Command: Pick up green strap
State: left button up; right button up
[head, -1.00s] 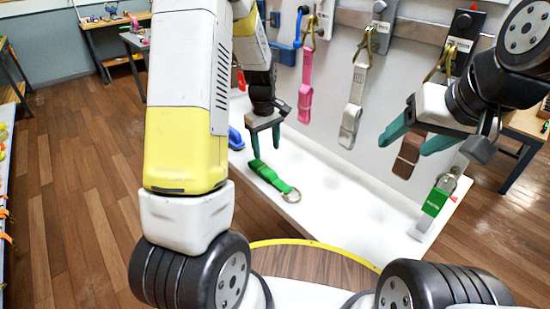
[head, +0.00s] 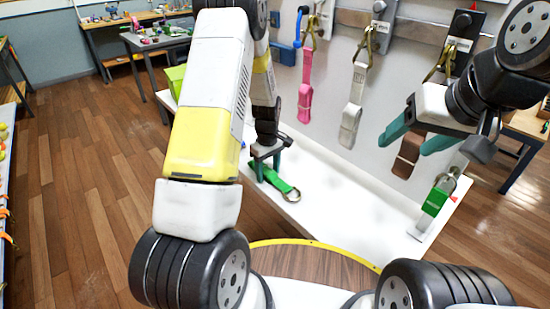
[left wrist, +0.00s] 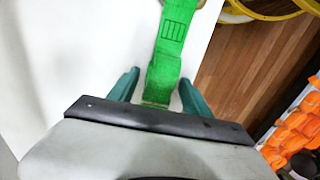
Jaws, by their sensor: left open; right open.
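The green strap (head: 274,178) lies on the white shelf (head: 330,205), with a metal ring at its near right end. In the left wrist view the green strap (left wrist: 166,60) runs between the two teal fingers. My left gripper (head: 266,166) is open and low over the strap's far end, one finger on each side. In the left wrist view my left gripper (left wrist: 160,92) shows gaps between the strap and both fingers. My right gripper (head: 415,142) is open and empty in front of the wall at the right.
Pink (head: 306,85), white (head: 353,105) and brown (head: 409,150) straps hang on the wall. Another strap with a green label (head: 437,198) is at the shelf's right end. A table (head: 150,42) stands at the back left. The shelf's middle is clear.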

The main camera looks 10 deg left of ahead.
pick_arm(q)
grip_shut()
jog(key=shift+r, duration=0.1)
